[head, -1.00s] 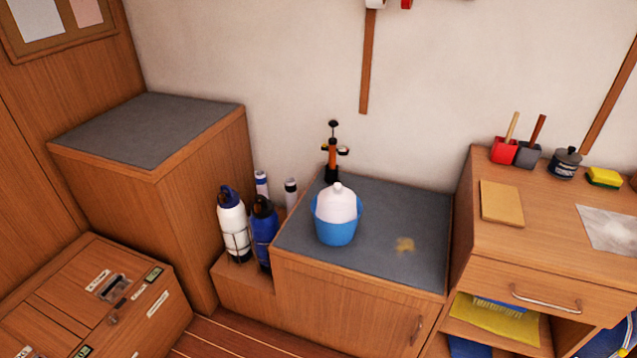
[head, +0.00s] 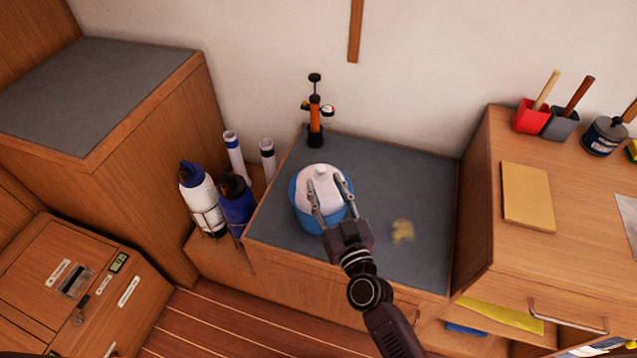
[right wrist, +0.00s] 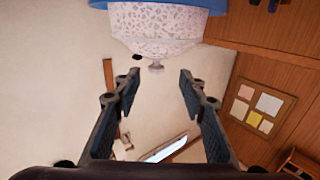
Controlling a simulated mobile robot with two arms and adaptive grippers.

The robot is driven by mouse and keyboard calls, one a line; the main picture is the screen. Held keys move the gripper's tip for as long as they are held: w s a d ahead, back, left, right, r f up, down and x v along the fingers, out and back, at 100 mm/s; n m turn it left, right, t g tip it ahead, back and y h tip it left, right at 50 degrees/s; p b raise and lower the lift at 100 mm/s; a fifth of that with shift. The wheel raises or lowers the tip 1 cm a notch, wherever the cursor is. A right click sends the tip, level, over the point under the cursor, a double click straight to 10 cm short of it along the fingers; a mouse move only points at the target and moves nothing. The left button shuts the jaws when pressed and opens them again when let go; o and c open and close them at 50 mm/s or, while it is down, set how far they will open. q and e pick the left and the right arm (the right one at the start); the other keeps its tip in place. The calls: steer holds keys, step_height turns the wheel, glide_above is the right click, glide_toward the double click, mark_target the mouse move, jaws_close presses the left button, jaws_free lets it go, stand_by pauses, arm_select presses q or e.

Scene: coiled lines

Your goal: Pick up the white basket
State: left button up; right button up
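A white rounded piece with a small knob (head: 318,172) sits in or over a blue tub (head: 297,207) on the low grey-topped cabinet. I cannot tell from the head view whether the white piece is a basket or a lid. In the right wrist view the white piece (right wrist: 157,25) shows a speckled or pierced pattern, upside down, against the blue rim (right wrist: 165,3). My right gripper (head: 325,181) is open, with its fingers in front of the tub and white piece. In the right wrist view nothing is between the fingers (right wrist: 159,78). My left gripper is out of view.
An orange hand pump (head: 316,120) stands behind the tub. White (head: 202,203) and blue (head: 238,205) bottles and rolled tubes stand left. A yellowish stain (head: 402,231) marks the grey top (head: 425,190). A higher wooden cabinet (head: 490,230) bounds the right.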

mark_target(322, 174)
steer(key=x, duration=0.5)
steer(key=shift+w+d+f, duration=0.1)
steer(key=shift+w+f, duration=0.05)
steer(key=shift+w, duration=0.25)
jaws_close()
